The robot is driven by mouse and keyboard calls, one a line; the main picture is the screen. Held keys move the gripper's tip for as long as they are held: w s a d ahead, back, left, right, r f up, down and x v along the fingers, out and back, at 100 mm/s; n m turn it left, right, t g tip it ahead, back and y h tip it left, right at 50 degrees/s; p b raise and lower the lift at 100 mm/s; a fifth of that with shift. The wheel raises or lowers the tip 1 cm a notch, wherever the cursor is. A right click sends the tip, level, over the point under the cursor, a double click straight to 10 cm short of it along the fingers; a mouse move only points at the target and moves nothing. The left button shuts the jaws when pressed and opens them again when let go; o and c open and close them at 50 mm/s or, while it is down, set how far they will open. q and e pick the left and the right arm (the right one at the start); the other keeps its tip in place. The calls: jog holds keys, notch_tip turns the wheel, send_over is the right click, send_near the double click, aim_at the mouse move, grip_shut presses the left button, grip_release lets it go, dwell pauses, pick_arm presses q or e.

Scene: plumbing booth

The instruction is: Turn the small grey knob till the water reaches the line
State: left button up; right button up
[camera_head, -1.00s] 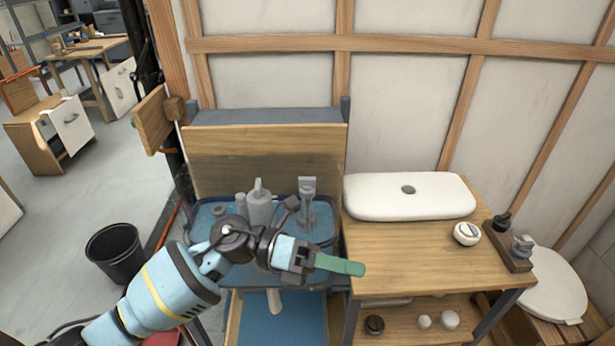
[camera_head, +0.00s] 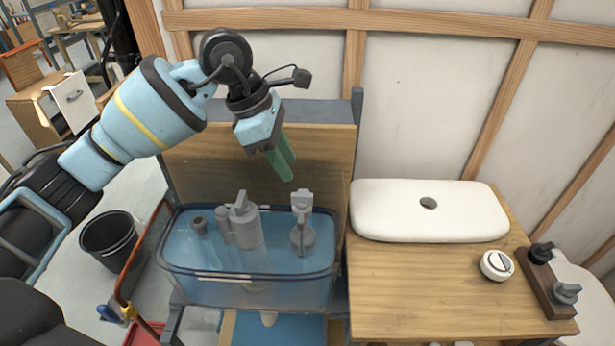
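A clear blue tank (camera_head: 325,285) of water stands left of the wooden worktop. Inside it are a wide grey valve body (camera_head: 244,228) and a slimmer grey fitting (camera_head: 302,238) with a small grey top piece (camera_head: 301,197). A small grey cap (camera_head: 199,225) shows at the tank's left. I cannot tell for sure which part is the knob. Pale lines (camera_head: 238,279) cross the tank's front; the exact water level is unclear. My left gripper (camera_head: 288,173) hangs above the tank, just above and left of the slimmer fitting, apart from it. Its green fingers look empty and lie close together in this view.
A white tank lid (camera_head: 430,222) lies on the worktop (camera_head: 420,290). A round white button (camera_head: 497,265) and a wooden block (camera_head: 548,284) with a black and a grey knob (camera_head: 566,292) are at right. A wooden panel (camera_head: 320,150) stands behind the tank. A black bucket (camera_head: 110,240) is on the floor.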

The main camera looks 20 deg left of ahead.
aim_at(304, 194)
pick_arm(q)
jog(key=x, duration=0.6)
jog(key=shift+s+d, duration=0.1)
jog(key=shift+s, duration=0.1)
jog(key=shift+w+d+f, duration=0.1)
jog(key=shift+d+f, duration=0.2)
jog(key=shift+f, duration=0.5)
pick_arm(e)
jog(key=shift+s, duration=0.45)
